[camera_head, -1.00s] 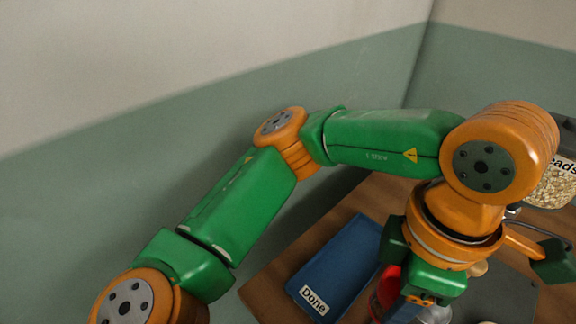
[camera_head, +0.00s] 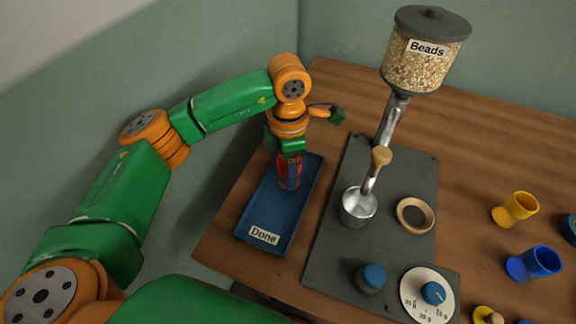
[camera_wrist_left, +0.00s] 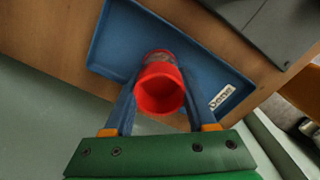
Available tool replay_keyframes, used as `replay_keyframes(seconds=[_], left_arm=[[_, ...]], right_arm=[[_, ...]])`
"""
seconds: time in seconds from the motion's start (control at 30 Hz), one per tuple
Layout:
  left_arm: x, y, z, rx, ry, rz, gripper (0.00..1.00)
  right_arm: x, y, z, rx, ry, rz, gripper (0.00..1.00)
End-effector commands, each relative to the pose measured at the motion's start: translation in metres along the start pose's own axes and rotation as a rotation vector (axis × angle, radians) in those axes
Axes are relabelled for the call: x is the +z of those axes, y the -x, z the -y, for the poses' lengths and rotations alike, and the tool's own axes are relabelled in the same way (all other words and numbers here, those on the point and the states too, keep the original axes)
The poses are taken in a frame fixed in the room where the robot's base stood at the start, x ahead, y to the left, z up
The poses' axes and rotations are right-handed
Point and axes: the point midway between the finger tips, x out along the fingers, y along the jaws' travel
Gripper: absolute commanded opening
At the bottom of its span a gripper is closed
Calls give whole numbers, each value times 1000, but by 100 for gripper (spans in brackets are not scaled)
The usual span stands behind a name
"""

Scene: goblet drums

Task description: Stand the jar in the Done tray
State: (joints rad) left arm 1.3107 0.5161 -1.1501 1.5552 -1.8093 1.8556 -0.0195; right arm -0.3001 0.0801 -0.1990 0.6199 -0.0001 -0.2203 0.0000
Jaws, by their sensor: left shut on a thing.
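The jar (camera_head: 289,174) is red and upright, held by my left gripper (camera_head: 290,157). It is at the far half of the blue Done tray (camera_head: 253,205); I cannot tell whether its base touches the tray floor. In the left wrist view the jar (camera_wrist_left: 160,92) shows its open red mouth between the two blue fingers, with the tray (camera_wrist_left: 112,45) behind it. The tray's white "Done" label (camera_head: 264,235) is at its near end. My right gripper is not in view.
Right of the tray, a dark board (camera_head: 330,225) carries a bead dispenser (camera_head: 420,65), a metal cup (camera_head: 356,208) and a dial (camera_head: 428,293). Yellow (camera_head: 516,209) and blue (camera_head: 535,262) goblet-shaped pieces are farther right. The tray's near half is empty.

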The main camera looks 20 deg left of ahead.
Motion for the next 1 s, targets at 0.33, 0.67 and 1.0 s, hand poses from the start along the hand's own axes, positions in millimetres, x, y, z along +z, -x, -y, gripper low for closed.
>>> replay_keyframes(seconds=[0.33,0.67,1.0], left_arm=[[1,-10,0,1,0,3,0],[1,-11,0,1,0,3,86],[1,15,0,5,0,6,86]], right_arm=[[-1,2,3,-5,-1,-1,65],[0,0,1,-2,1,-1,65],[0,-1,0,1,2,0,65]])
